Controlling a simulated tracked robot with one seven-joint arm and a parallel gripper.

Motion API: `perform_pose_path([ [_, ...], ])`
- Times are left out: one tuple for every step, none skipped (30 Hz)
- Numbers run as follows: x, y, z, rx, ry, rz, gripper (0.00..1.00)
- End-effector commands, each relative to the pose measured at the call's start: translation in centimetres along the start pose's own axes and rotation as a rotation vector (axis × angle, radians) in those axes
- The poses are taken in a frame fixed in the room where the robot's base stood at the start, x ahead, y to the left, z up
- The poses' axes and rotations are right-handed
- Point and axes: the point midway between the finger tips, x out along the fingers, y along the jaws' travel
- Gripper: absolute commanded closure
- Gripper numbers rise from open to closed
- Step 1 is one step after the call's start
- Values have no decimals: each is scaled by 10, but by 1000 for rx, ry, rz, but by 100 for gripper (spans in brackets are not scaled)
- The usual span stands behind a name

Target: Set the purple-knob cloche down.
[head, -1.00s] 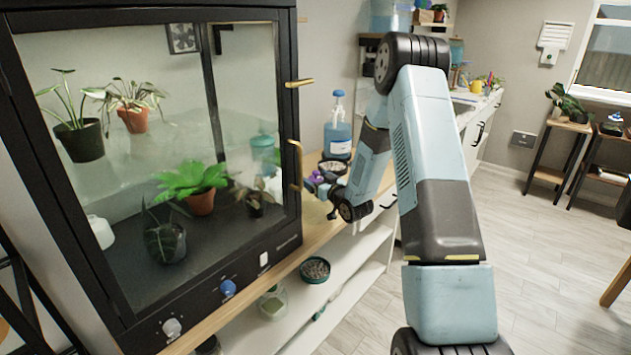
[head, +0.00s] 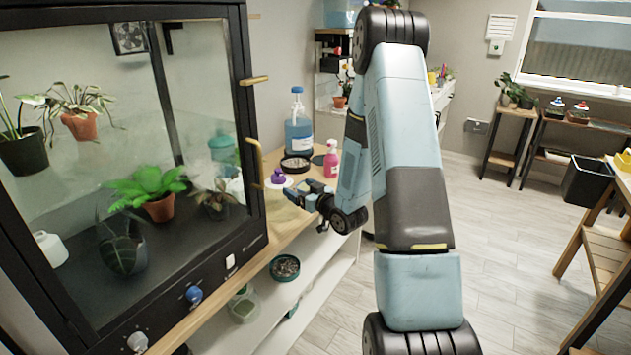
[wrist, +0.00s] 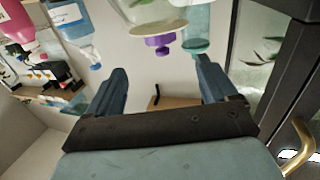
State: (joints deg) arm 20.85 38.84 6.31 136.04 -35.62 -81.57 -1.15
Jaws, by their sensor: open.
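The purple-knob cloche (head: 278,176) stands on the wooden counter beside the glass cabinet. Its clear body is hard to make out in the head view. In the wrist view, which is upside down, its purple knob (wrist: 158,44) and pale clear body show at the top middle. My gripper (head: 296,190) is beside the knob, on its right in the head view. The wrist view shows my gripper (wrist: 161,68) open and empty, with the knob beyond the fingertips and between their lines. The knob is apart from both fingers.
A blue pump bottle (head: 298,137), a pink spray bottle (head: 331,158) and a dark dish (head: 295,164) stand behind the cloche. The black-framed cabinet (head: 255,200) with brass handles is close on the left. The floor (head: 490,260) to the right is clear.

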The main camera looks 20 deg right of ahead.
Motion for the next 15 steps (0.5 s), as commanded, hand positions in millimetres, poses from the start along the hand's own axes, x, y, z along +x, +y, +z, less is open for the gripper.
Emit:
perform_pose_path([
  [2,0,-9,-16,-16,5,14],
  [2,0,-14,-27,-32,9,14],
  [3,1,-20,-41,-57,16,14],
  [4,1,-26,-52,-77,23,14],
  [4,1,-32,-63,-97,30,14],
  [4,1,-39,-77,-126,40,14],
  [3,2,-45,-87,-147,49,14],
  [2,2,-50,-95,-168,58,14],
  [0,2,-57,-106,-196,69,14],
  [-1,2,-63,-113,-216,78,14],
  [-3,2,-69,-120,-235,88,14],
  [-6,2,-77,-128,-263,101,14],
  [-8,2,-82,-133,-282,112,14],
  [-11,1,-88,-138,-301,122,14],
  [-15,1,-95,-143,-327,135,14],
])
